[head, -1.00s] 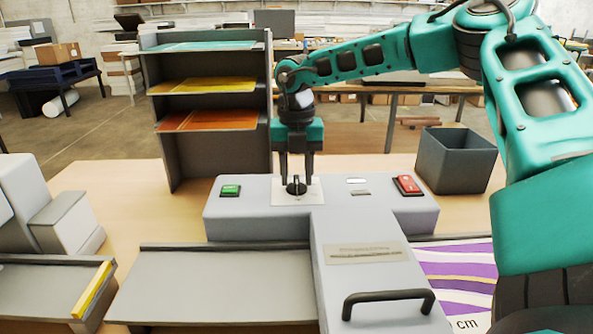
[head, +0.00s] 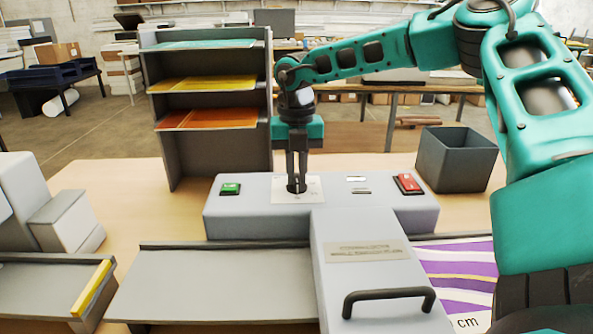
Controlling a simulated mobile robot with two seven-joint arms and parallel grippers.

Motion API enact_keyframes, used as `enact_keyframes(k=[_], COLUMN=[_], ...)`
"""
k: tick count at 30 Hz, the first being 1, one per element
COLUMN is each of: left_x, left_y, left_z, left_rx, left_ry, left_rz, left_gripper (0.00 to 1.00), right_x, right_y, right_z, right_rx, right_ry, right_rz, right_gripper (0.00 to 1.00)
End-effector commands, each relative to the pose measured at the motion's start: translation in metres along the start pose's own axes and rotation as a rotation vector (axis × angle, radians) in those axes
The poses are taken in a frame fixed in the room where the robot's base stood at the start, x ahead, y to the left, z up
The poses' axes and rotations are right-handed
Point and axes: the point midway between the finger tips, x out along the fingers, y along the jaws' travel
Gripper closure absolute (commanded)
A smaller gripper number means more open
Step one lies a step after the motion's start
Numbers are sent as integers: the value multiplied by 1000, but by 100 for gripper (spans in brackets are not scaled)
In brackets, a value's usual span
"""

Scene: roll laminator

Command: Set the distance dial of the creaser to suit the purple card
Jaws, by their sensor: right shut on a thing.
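The creaser (head: 270,217) is a grey machine on the wooden table, with a flat grey bed at its left. Its black distance dial (head: 296,187) sits on a pale plate on top. My right gripper (head: 297,180) comes down from above and is shut on the dial, its fingers hiding most of the knob. The dial's pointer and marks are too small and covered to read. The purple card (head: 470,274), striped with white and yellow, lies at the right of the creaser, partly behind my arm. Printed "cm" shows near its lower edge. My left gripper is not in view.
A green button (head: 230,189) and a red switch (head: 408,184) flank the dial. A black handle (head: 388,293) is on the front cover. A shelf rack (head: 174,137) with coloured sheets stands behind left, a dark open bin (head: 456,160) behind right.

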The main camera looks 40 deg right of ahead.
Motion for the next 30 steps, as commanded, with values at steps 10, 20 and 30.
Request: enact_keyframes(k=[10,20,30], left_x=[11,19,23], left_y=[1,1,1], left_z=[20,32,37], left_rx=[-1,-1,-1], left_ry=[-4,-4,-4], left_rz=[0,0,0], left_gripper=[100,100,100], right_x=[2,0,-1], right_y=[1,3,4], right_z=[1,0,-1], right_rx=[-224,-537,-860], right_ry=[-5,-5,-4], right_rz=[0,-1,-1], right_gripper=[100,100,100])
